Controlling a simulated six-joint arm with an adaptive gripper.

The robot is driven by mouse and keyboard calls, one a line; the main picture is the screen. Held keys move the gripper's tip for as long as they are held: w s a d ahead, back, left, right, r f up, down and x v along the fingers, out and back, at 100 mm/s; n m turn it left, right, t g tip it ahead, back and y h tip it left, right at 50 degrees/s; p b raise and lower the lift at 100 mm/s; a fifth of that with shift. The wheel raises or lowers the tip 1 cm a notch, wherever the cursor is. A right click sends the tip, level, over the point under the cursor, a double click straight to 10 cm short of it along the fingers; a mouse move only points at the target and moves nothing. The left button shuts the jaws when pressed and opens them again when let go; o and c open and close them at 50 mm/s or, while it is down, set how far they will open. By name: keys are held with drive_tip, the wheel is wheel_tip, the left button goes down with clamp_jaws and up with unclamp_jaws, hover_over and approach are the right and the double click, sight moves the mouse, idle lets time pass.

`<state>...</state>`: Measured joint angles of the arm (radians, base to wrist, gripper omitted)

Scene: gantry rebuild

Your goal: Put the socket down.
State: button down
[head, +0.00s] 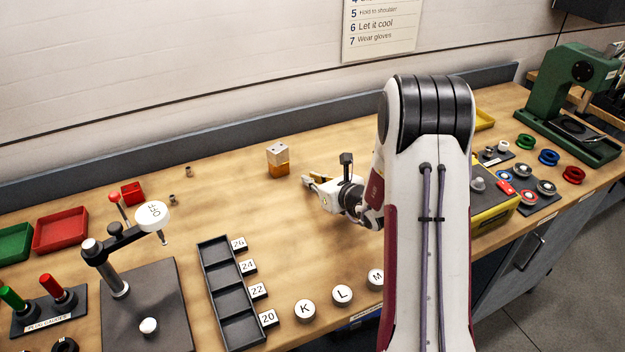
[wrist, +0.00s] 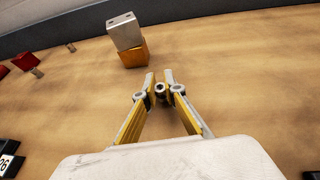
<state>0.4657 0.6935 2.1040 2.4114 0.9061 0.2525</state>
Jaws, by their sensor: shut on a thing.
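My gripper (head: 308,181) is low over the middle of the wooden bench and points to the left. In the wrist view its yellow fingers (wrist: 160,80) are closed in on a small grey metal socket (wrist: 160,90), whose round, dark-centred end shows between them. In the head view I cannot make out the held socket. I cannot tell whether it touches the bench. Two more small sockets stand on the bench to the left, one farther back (head: 188,171) and one nearer (head: 172,199). A black tray (head: 218,294) has empty compartments labelled 26, 24, 22 and 20.
A metal block on an orange block (head: 278,169) stands just beyond my fingertips. A red block (head: 132,193) and a lever press (head: 120,245) are at the left. Round lettered discs (head: 342,294) line the front edge. The bench between tray and gripper is clear.

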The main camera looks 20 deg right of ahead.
drive_tip(key=shift+f, duration=0.15)
drive_tip(key=c, duration=2.1)
unclamp_jaws()
drive_tip(key=shift+v, duration=3.85)
drive_tip(key=shift+w, duration=0.1)
